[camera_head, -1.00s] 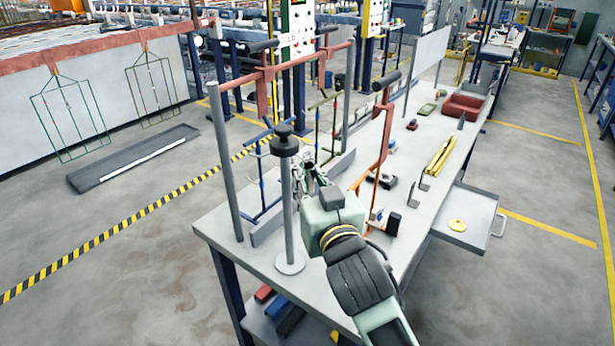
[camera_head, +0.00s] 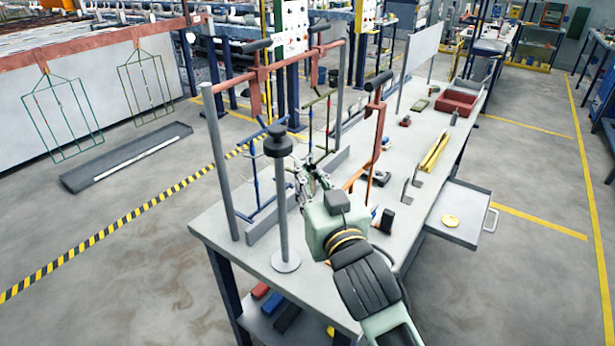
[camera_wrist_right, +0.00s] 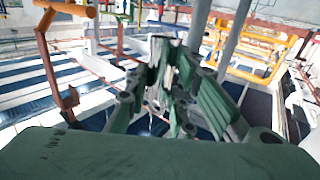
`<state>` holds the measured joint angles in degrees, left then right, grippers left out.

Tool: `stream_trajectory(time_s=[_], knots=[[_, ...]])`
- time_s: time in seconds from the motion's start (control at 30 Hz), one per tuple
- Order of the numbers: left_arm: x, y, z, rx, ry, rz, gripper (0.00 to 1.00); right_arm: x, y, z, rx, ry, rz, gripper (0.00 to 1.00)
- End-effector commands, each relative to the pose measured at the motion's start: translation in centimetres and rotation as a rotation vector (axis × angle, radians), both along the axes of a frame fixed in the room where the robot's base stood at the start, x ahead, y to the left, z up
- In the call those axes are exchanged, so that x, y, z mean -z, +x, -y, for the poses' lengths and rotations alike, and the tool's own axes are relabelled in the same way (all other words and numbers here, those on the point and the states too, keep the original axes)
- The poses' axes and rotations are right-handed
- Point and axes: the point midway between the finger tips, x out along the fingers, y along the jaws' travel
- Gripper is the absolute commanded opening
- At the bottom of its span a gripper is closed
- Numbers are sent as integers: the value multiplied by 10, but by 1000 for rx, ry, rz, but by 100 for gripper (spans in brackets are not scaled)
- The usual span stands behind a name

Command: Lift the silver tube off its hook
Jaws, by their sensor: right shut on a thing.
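My right gripper (camera_head: 312,178) is over the table, beside the grey post and near the racks. In the right wrist view, its green fingers (camera_wrist_right: 170,95) are closed around a short silver tube (camera_wrist_right: 165,62), held upright between them. The tube's upper end shows above the fingertips; its lower part is hidden. In the head view the gripper hides the tube. A blue rack (camera_head: 255,188) with small hooks stands left of the gripper. I cannot tell whether the tube still touches a hook. My left gripper is not in view.
A grey post with a black knob (camera_head: 282,215) stands close left of my right arm. An orange-red rack (camera_head: 378,125) stands right of the gripper, and a green rack (camera_head: 327,112) behind it. Yellow bars (camera_head: 434,152) and a red bin (camera_head: 460,102) lie farther along the table (camera_head: 225,240).

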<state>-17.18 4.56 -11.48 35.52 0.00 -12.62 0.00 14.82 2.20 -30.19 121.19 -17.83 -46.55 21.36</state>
Motion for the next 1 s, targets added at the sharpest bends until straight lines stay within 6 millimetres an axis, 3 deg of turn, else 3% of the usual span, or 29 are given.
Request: stream_trajectory(time_s=[0.47,1.0], knots=[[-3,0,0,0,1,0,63,-1,-4,5,0,1,1,0],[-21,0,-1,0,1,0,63,-6,-29,39,1,0,0,0]])
